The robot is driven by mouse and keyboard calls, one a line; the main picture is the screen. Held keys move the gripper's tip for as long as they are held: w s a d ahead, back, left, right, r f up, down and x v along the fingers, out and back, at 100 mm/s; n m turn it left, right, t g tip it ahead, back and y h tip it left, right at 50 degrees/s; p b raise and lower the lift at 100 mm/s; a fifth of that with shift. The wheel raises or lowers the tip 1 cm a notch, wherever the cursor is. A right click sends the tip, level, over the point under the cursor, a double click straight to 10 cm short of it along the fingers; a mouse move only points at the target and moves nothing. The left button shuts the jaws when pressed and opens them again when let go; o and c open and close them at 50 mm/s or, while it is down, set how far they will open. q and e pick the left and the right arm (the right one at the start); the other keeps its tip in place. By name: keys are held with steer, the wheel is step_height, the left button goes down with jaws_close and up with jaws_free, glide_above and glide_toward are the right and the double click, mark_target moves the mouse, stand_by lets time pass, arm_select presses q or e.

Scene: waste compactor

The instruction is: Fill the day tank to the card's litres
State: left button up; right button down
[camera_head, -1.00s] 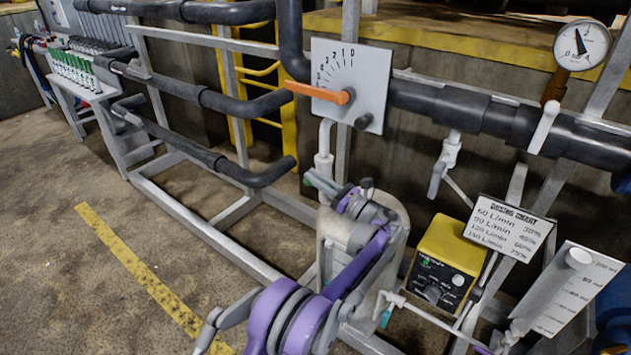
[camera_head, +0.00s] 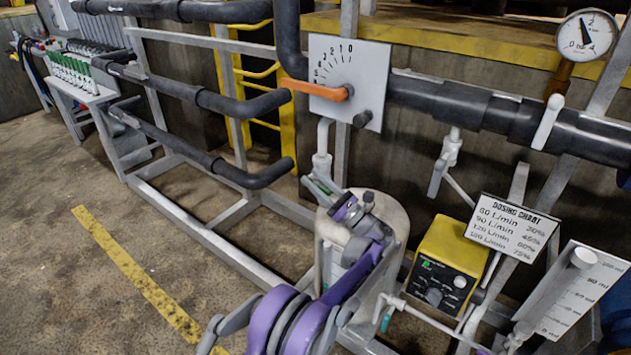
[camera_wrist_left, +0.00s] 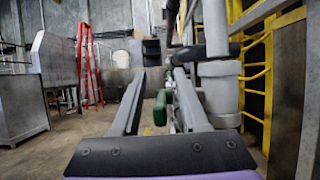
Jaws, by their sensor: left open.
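A pale rounded tank (camera_head: 393,219), which may be the day tank, stands at the lower centre of the head view, partly hidden by my left arm. A white vertical pipe (camera_head: 322,162) comes down just above its top left. My left gripper (camera_head: 319,184) is open beside the foot of this pipe. In the left wrist view a green handle (camera_wrist_left: 160,107) shows between the open fingers (camera_wrist_left: 159,76), apparently not clasped. The thick grey pipe (camera_wrist_left: 216,85) is just right of them. No card with a litre figure is readable. My right gripper is out of view.
A dial plate (camera_head: 368,75) with an orange lever (camera_head: 318,89) is above the gripper. A yellow control box (camera_head: 447,263), a dosing chart (camera_head: 512,230) and a graduated cylinder plate (camera_head: 575,288) are right. A gauge (camera_head: 585,36) is upper right. Floor at left is open.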

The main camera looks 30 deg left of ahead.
arm_select(q)
step_height(320, 180, up, 10)
steer(key=p, duration=0.2)
stand_by(0.6)
